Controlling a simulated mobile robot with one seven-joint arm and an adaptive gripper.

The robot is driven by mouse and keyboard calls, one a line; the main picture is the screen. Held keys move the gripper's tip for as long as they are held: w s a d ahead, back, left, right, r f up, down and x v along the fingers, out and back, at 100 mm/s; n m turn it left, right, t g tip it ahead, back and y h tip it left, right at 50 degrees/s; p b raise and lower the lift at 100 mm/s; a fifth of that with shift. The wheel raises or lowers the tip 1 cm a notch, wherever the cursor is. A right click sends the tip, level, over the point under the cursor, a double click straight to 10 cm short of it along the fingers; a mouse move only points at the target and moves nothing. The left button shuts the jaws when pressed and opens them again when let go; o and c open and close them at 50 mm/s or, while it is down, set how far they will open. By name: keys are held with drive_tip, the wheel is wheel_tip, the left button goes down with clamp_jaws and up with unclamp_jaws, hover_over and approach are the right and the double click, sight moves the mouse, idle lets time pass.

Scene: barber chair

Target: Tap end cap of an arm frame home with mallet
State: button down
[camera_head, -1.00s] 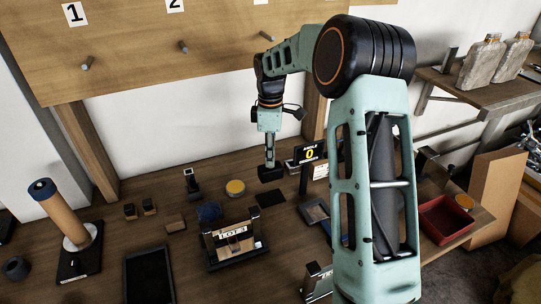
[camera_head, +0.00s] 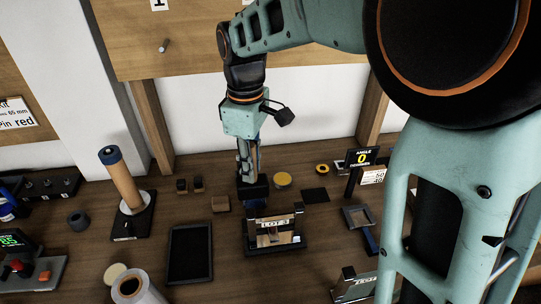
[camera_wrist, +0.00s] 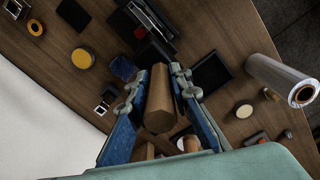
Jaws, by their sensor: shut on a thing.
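My gripper (camera_head: 248,165) points down above the bench, just behind the fixture. Its blue fingers (camera_wrist: 158,105) are shut on a brown wooden piece (camera_wrist: 161,92), which I take to be the mallet. A dark block (camera_head: 252,189) shows at its lower end in the head view; whether it is the mallet's head I cannot tell. The black fixture (camera_head: 273,246) holds a light panel (camera_head: 274,238) with small marks, perhaps the arm frame. The fixture also shows at the top of the wrist view (camera_wrist: 150,18). I cannot make out an end cap.
A black tray (camera_head: 190,253) lies left of the fixture. An angle display reading 0 (camera_head: 362,157) stands further right.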

sight(248, 185)
drive_tip(key=shift+s+a+r, duration=0.35)
drive_tip(key=shift+s+a, duration=0.05)
drive_tip(key=shift+s, duration=0.3)
drive_tip(key=shift+s+f, duration=0.1)
drive_tip(key=shift+f+b, duration=2)
drive_tip(key=shift+f, duration=0.35)
drive_tip(key=shift+f, duration=0.15)
drive_tip(key=shift+f+b, duration=0.65)
drive_tip(key=shift+f, duration=0.25)
drive_tip(key=shift+r, duration=0.1)
wheel_tip(248, 185, up, 6)
drive_tip(key=p, duration=0.5)
